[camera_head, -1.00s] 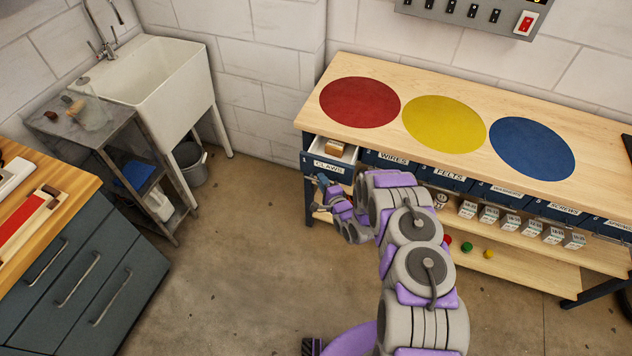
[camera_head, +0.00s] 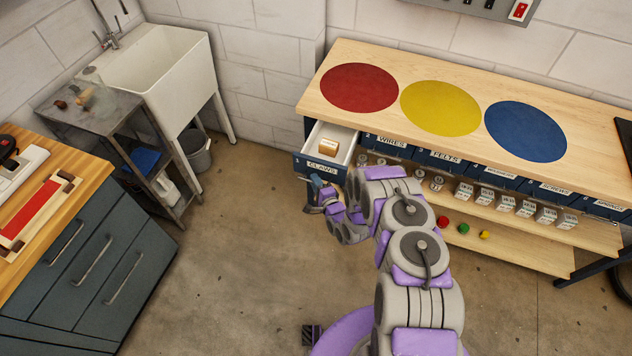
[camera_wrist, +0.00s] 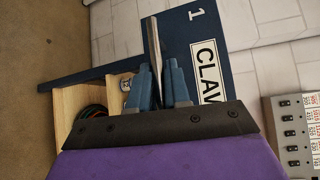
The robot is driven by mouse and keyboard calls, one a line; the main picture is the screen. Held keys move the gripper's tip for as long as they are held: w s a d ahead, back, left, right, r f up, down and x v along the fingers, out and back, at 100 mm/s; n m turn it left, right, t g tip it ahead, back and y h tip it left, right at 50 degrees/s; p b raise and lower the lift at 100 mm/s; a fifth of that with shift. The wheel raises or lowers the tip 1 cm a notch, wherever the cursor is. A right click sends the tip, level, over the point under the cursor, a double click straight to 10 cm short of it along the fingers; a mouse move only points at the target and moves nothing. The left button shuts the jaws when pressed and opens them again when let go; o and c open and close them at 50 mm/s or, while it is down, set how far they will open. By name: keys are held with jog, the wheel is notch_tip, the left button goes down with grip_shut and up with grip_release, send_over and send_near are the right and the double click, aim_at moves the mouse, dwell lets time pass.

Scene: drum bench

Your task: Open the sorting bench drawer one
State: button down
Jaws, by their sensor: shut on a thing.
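Drawer one (camera_head: 321,168), a dark blue drawer with a white "CLAWS" label, is at the left end of the sorting bench (camera_head: 312,108). It stands pulled out, and its pale inside shows a tan block-like item (camera_head: 328,146). In the wrist view the drawer front (camera_wrist: 213,30) bears a "1" and part of the label. My gripper (camera_head: 318,184) is at the drawer front. In the wrist view its blue fingers (camera_wrist: 161,80) are shut on the metal drawer handle (camera_wrist: 153,45).
Red, yellow and blue discs (camera_head: 441,108) mark the bench top. Closed drawers (camera_head: 450,160) run to the right, above a lower shelf with small boxes. A sink (camera_head: 165,75), a grey cart and a drawer cabinet (camera_head: 85,260) stand left. The floor (camera_head: 240,240) between is clear.

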jog(key=c, duration=1.3)
grip_release()
jog(key=shift+f, duration=0.25)
jog(key=shift+o, duration=0.4)
jog(key=shift+r, duration=0.1)
jog(key=shift+s, duration=0.1)
jog(key=v, duration=1.7)
jog(key=shift+p, duration=0.45)
